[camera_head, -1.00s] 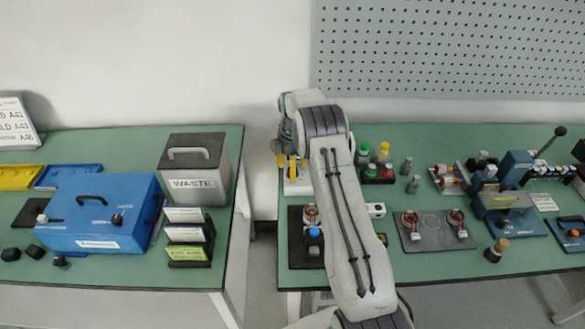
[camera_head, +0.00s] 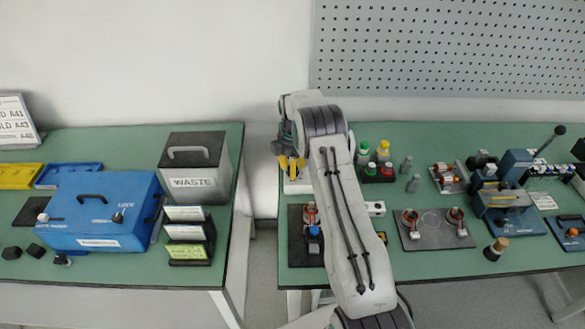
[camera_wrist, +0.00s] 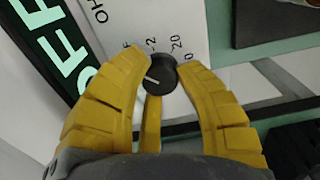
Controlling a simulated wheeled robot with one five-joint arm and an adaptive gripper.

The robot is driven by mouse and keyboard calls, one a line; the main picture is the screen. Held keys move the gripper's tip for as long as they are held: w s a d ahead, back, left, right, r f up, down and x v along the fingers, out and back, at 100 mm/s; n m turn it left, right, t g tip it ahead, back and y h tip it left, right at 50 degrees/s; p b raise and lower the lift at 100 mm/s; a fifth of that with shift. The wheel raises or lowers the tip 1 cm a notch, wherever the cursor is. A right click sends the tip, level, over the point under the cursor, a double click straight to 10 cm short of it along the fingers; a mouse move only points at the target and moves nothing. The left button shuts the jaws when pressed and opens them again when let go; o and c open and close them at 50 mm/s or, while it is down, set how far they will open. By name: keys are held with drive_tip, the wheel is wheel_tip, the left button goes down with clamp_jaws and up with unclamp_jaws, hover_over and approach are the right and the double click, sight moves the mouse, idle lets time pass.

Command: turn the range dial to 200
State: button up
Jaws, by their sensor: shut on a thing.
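The range dial (camera_wrist: 158,78) is a small round black knob with a white pointer line, on a white panel (camera_wrist: 185,22) in the wrist view. Printed marks curve around its far side: an F, 2, 20, and a partly hidden number ending in 0. The pointer line lies on the left part of the knob, away from the 20; its exact reading is unclear. My gripper (camera_wrist: 161,72) has yellow fingers shut on the knob from both sides, with a third finger below. In the head view my gripper (camera_head: 291,163) is over the white meter (camera_head: 298,187), partly hidden by my arm.
A dark mat (camera_head: 297,246) with a coil and a blue-topped part lies in front of the meter. A gap separates this table from the left one with the waste bin (camera_head: 194,184).

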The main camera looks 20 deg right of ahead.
clamp_jaws()
drive_tip(key=shift+f+m+b, duration=0.15)
drive_tip(key=shift+m+b, duration=0.9)
drive_tip(key=shift+m, duration=0.25)
drive_tip(key=shift+m+b, duration=0.7)
drive_tip(key=shift+m, duration=1)
drive_tip(key=shift+s, duration=0.1)
drive_tip(key=o, duration=0.9)
unclamp_jaws()
